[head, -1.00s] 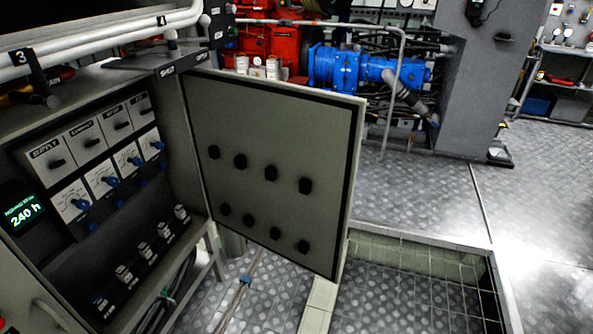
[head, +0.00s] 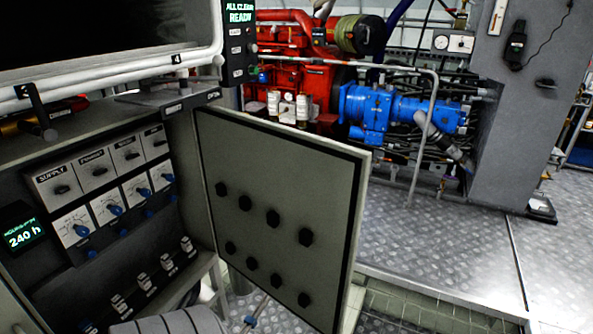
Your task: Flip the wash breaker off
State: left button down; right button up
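An open electrical cabinet at the left of the head view holds a top row of grey breaker panels with black knobs. The leftmost reads SUPPLY (head: 58,186); the labels on the panels to its right (head: 127,153) are too small to read surely, so I cannot tell which is the wash breaker. Below them is a row of white dial panels with blue knobs (head: 108,207). A lower row holds small switch-like parts (head: 143,281). Neither gripper is in view. A grey ribbed part, probably my own arm, shows at the bottom edge.
The cabinet door (head: 290,190) stands open to the right, with black knobs on it. A display (head: 22,235) reads 240 h. White pipes (head: 110,75) run above the cabinet. A red engine (head: 320,85) and blue pump (head: 375,110) stand behind. Plated floor (head: 450,240) lies clear at right.

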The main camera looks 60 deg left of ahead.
aim_at(135, 154)
jog(key=i, duration=2.6)
jog(key=u, duration=4)
jog(key=i, duration=1.05)
